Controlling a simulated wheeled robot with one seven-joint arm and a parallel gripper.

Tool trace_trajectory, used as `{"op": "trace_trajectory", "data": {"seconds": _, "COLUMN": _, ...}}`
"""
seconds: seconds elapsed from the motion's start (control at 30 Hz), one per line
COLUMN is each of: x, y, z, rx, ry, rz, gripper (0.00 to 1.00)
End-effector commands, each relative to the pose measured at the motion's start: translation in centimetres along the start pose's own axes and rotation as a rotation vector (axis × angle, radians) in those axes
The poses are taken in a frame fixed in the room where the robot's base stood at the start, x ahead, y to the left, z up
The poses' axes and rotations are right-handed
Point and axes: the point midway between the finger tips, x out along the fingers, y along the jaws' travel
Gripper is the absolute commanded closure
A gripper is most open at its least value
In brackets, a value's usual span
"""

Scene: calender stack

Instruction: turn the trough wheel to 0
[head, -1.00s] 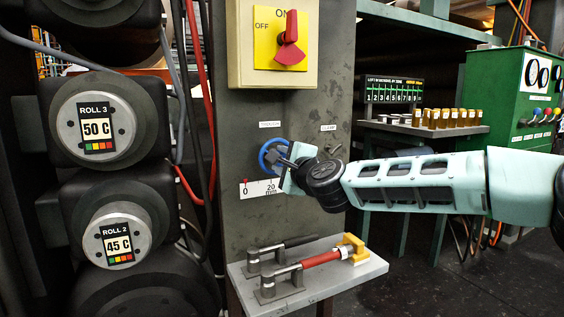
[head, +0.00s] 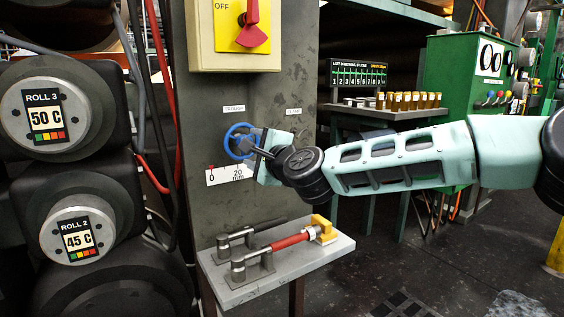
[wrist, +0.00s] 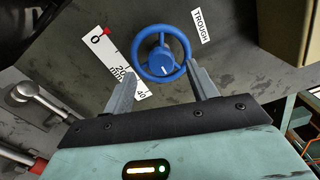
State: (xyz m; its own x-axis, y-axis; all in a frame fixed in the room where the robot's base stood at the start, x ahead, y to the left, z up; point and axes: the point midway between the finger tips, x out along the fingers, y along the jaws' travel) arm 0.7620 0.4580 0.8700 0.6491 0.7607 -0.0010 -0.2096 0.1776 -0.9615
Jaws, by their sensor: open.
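The blue trough wheel (head: 238,142) is on the grey column, below a small label. In the wrist view the wheel (wrist: 162,52) shows whole, with a white mark on its hub and a TROUGH label (wrist: 201,27) beside it. A white scale (head: 226,174) marked 0 and 20 mm lies below the wheel. Its red pointer is at the 0 end, also seen on the scale in the wrist view (wrist: 122,66). My gripper (head: 254,146) is open in front of the wheel. In the wrist view its fingers (wrist: 162,82) stand apart either side of the wheel's near edge, holding nothing.
A yellow ON/OFF switch box (head: 233,35) with a red knob is above the wheel. A shelf (head: 340,247) with red-handled and black-handled levers juts out below. Rolls labelled 50 C (head: 75,118) and 45 C (head: 97,238) stand at left.

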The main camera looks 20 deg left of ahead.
Motion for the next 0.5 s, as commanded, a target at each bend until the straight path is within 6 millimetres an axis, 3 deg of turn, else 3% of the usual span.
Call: {"op": "trace_trajectory", "data": {"seconds": 0.5, "x": -10.1, "y": -0.1, "z": 0.0, "rx": -0.002, "ry": -0.001, "rz": 0.002, "gripper": 0.42}}
